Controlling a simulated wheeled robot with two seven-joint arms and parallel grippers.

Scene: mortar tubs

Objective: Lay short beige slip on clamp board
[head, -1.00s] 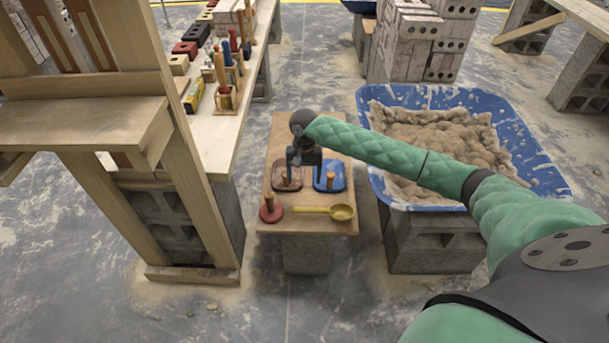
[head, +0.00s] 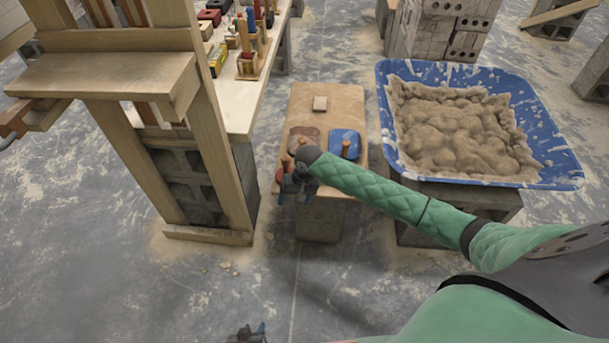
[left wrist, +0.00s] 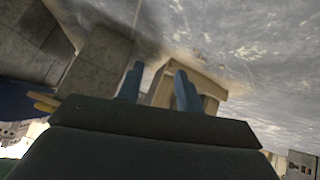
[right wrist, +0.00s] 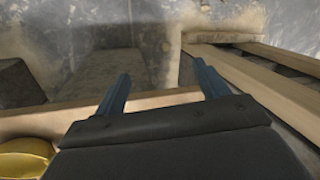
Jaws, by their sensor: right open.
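A short beige slip (head: 320,103) lies flat on the tan top of the small low bench (head: 345,95), towards its far end. I cannot tell whether this top is the clamp board; no clamp shows. My right gripper (head: 290,190) is at the bench's near left edge, nearer to me than the slip and apart from it. In the right wrist view its fingers (right wrist: 160,90) are spread with nothing between them. My left gripper (head: 247,334) is low at the bottom edge of the head view, far from the bench. In the left wrist view its fingers (left wrist: 158,85) are apart and empty.
A blue mortar tub (head: 560,172) stands right, a wooden frame (head: 222,130) left. The floor in front is clear.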

